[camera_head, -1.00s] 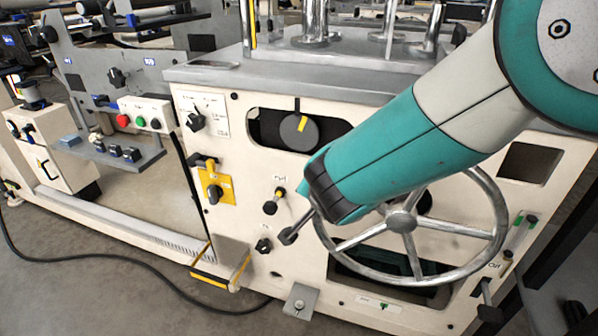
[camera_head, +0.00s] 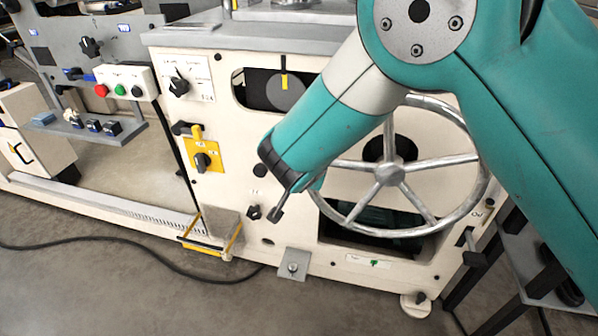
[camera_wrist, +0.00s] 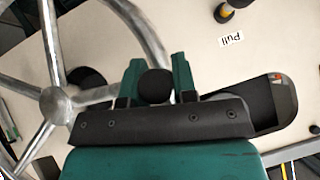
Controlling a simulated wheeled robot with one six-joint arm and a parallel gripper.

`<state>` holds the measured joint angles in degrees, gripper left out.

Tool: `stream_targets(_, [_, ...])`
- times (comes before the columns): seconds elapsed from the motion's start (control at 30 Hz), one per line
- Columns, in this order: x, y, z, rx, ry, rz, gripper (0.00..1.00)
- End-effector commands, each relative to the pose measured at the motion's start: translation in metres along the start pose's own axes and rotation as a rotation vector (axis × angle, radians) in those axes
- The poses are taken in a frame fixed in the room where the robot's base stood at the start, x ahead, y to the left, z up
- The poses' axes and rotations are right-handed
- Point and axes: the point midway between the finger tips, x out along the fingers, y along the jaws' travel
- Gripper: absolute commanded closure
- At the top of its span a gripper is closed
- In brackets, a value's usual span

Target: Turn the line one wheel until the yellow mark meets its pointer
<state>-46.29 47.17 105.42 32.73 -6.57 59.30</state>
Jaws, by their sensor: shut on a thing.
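The line one wheel is a large spoked silver handwheel (camera_head: 389,172) on the cream cabinet front; its hub also shows in the wrist view (camera_wrist: 54,103). In the window above left, a grey disc (camera_head: 275,93) carries a yellow mark (camera_head: 284,83). The mark stands upright directly below the dark pointer (camera_head: 285,64), seemingly in line with it. My gripper (camera_wrist: 157,78) is at the wheel's left rim, its teal fingers closed around a dark round knob (camera_wrist: 155,86), which looks like the wheel's handle.
A yellow switch plate (camera_head: 203,158) and a selector knob (camera_head: 179,86) sit left of the wheel. A small step (camera_head: 212,230) and a floor bracket (camera_head: 293,264) stand low in front. A black cable (camera_head: 120,238) crosses the otherwise clear floor at left.

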Motion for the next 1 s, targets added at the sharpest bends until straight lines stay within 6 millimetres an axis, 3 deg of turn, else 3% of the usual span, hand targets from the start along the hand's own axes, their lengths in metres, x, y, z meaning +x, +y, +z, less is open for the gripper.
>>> stream_targets(0.17, [0.001, 0.0, 0.001, 0.0, -0.002, -0.001, 1.0])
stream_targets(0.2, [0.001, 0.0, 0.001, -0.001, -0.002, -0.001, 0.72])
stream_targets(0.3, [0.0, 0.0, 0.001, -0.001, -0.002, -0.001, 0.49])
stream_targets(0.67, [-0.005, -0.001, 0.001, -0.002, -0.001, -0.001, 0.49])
stream_targets(0.87, [-0.04, -0.003, 0.0, -0.003, -0.001, -0.005, 0.49])
stream_targets(1.0, [-0.077, -0.003, -0.001, -0.003, -0.001, -0.006, 0.49])
